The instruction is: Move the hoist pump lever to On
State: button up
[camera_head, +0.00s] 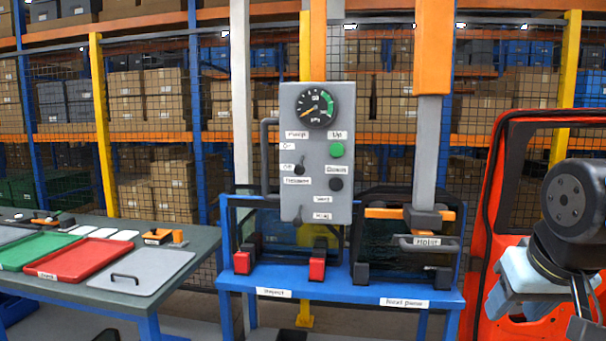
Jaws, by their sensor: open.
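The grey hoist control panel (318,205) stands upright in the middle of the view. The pump lever (300,168) is a small dark lever on its left side, under the Pump label. Its tip is beside the Off label (288,168), below the On label (288,146). My gripper (506,308) hangs at the lower right under my dark wrist, pale blue and grey, well away from the panel. It is open, and I see nothing held in it; its fingertips are only partly clear.
A green Up button (337,150) and a black Down button (336,185) are close right of the lever. A gauge (315,107) is above. An orange-and-grey hoist column (431,130) and a red door frame (499,190) are on the right.

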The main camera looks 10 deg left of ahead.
jog(key=w+r+n+h, duration=0.2)
jog(key=w+n+h, duration=0.2)
jog(key=w+n, duration=0.5)
jog(key=n+t+y, duration=0.6)
jog(key=n+t, duration=0.6)
jog(key=n, duration=1.4)
send_near(300, 169)
jog(key=w, duration=0.3)
jog(key=w+a, duration=0.1)
jog(key=w, duration=0.7)
jog(key=shift+a+f, duration=0.1)
jog(key=shift+a, duration=0.05)
jog(key=shift+c, duration=0.4)
grip_shut()
